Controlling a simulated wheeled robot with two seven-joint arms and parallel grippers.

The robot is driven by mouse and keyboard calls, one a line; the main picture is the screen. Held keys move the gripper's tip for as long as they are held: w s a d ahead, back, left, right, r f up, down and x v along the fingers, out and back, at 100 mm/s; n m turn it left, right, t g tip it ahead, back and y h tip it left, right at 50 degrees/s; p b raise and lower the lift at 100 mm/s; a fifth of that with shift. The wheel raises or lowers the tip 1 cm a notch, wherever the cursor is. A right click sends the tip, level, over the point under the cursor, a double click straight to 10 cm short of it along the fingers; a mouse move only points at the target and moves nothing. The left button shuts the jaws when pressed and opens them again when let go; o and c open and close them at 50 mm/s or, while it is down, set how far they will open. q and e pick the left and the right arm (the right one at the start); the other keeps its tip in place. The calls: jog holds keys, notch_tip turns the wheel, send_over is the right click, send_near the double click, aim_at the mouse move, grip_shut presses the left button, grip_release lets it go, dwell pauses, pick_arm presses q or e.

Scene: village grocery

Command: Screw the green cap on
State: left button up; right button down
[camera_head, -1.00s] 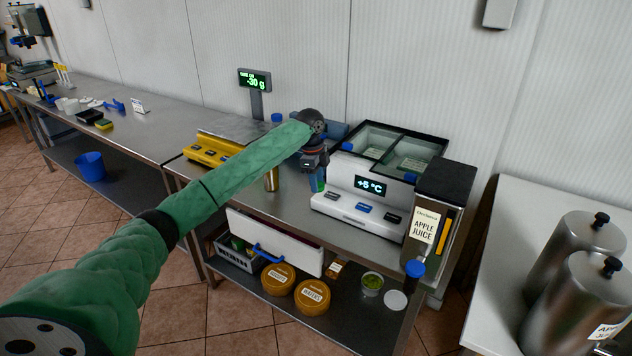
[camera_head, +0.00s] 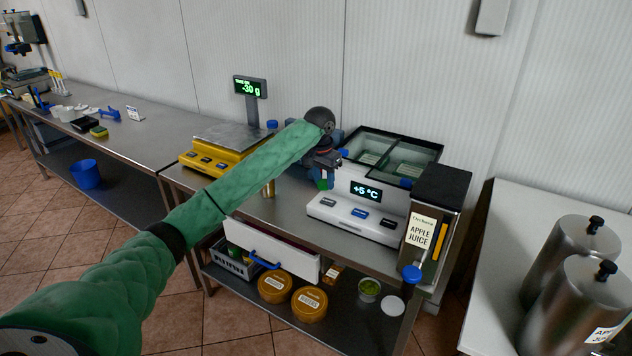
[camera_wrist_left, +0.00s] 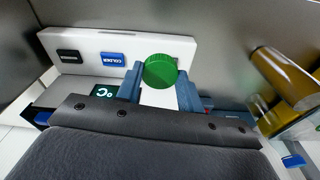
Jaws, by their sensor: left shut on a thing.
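The green cap (camera_wrist_left: 160,71) is round with a ridged rim. In the left wrist view it sits between the two blue-grey fingers of my left gripper (camera_wrist_left: 161,86), which is shut on it. In the head view my left gripper (camera_head: 322,179) is by the left end of the white cooling unit (camera_head: 352,214), above the steel table. My forearm and wrist hide part of the gripper there, and the cap is too small to make out clearly. I cannot tell which container, if any, is under the cap. My right gripper is not in view.
A yellow scale (camera_head: 222,160) stands left of the gripper, with a brass-coloured cylinder (camera_head: 268,189) in front of it. The apple juice dispenser (camera_head: 437,220) stands at the right end. An open drawer (camera_head: 272,250) juts out below the tabletop.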

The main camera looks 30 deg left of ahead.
pick_arm(q)
jog(key=s+d+f+n, duration=0.1)
jog(key=s+d+f, duration=0.7)
jog(key=s+f, duration=0.5)
jog(key=s+d+f+n, duration=0.1)
jog(key=s+d+f, duration=0.8)
jog(key=s+f, duration=0.4)
jog(key=shift+s+d+f+n, duration=0.15)
jog(key=shift+s+f+n, duration=0.2)
jog(key=shift+s, duration=0.4)
